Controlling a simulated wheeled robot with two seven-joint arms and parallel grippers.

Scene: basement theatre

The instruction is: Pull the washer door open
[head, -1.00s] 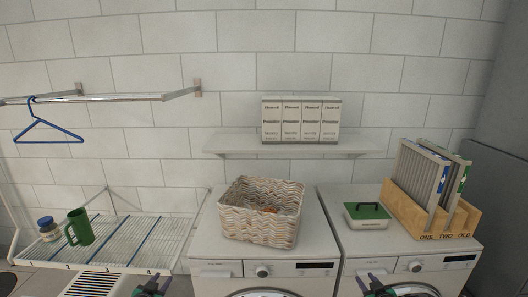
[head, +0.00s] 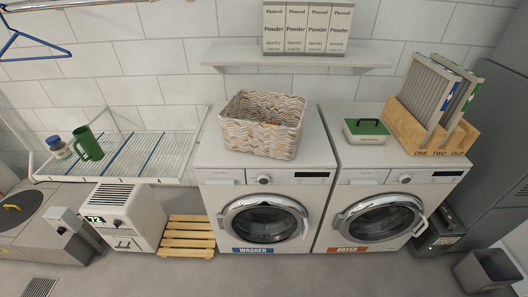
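The washer (head: 215,205) is the left of two white front-loading machines against the tiled wall. A blue "WASHER" label (head: 253,250) is at its lower front. Its round door (head: 263,219), with a silver ring and dark glass, looks shut. A light handle piece (head: 305,228) appears at the ring's right side. Neither of my grippers shows in the head view now, so their state and their place relative to the door cannot be seen.
The dryer (head: 330,215) stands close at the washer's right. A woven basket (head: 262,125) sits on the washer. A wooden slatted stand (head: 188,236) and a white appliance reading 72 (head: 130,215) stand at its left. A bin (head: 488,270) is far right. The floor in front (head: 300,275) is clear.

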